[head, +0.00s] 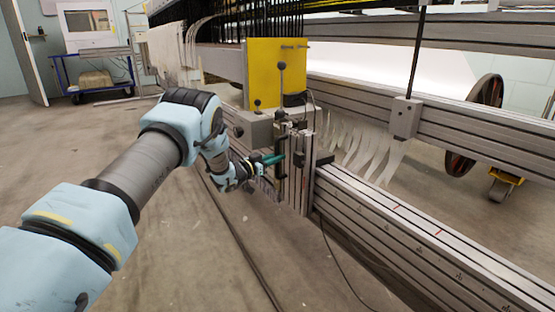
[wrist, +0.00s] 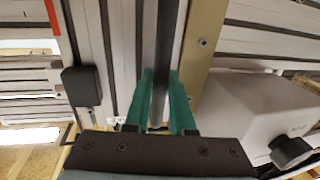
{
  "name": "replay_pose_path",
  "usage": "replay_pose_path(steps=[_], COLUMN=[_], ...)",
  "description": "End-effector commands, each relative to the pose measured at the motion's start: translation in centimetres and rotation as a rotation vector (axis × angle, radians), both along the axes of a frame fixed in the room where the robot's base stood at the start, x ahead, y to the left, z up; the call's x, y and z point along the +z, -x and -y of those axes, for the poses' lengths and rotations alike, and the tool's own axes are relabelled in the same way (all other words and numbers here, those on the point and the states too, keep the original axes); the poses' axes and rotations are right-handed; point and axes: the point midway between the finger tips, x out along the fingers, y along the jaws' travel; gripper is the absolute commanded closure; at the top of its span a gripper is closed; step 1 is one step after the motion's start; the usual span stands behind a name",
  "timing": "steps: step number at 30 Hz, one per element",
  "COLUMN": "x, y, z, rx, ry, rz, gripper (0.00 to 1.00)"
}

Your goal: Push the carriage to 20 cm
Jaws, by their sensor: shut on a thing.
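The carriage (head: 292,150) stands on the long slotted rail (head: 400,235), an upright assembly with a grey box, a yellow plate (head: 262,70) behind it and black-knobbed levers. My gripper (head: 278,158) reaches it from the left with its green fingers at the carriage's front. In the wrist view my gripper (wrist: 161,78) has its fingers on either side of a dark upright bar (wrist: 163,50) of the carriage and is shut on it. The grey box (wrist: 250,105) is right of the fingers. Red marks and small figures on the rail are too small to read.
White warp strips (head: 365,150) hang behind the rail under an upper beam (head: 460,130). A thin cable (head: 340,265) hangs in front of the rail. The floor left of the rail is open, with a blue cart (head: 95,80) far back.

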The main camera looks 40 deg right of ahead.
Motion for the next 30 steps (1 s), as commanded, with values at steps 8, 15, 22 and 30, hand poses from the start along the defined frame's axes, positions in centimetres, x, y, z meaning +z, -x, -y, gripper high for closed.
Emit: replay_pose_path(steps=[8, 15, 22, 30], x=[-0.3, -0.3, -0.1, 0.1], y=[1.0, 0.8, 0.5, 0.7], z=[0.6, 0.4, 0.3, -2.2], rx=[-0.019, -0.014, -0.010, -0.007], ry=[-0.001, -0.001, -0.001, -0.003], rz=[-0.005, -0.004, -0.003, -0.005], gripper=[1.00, 0.51, 0.48, 0.48])
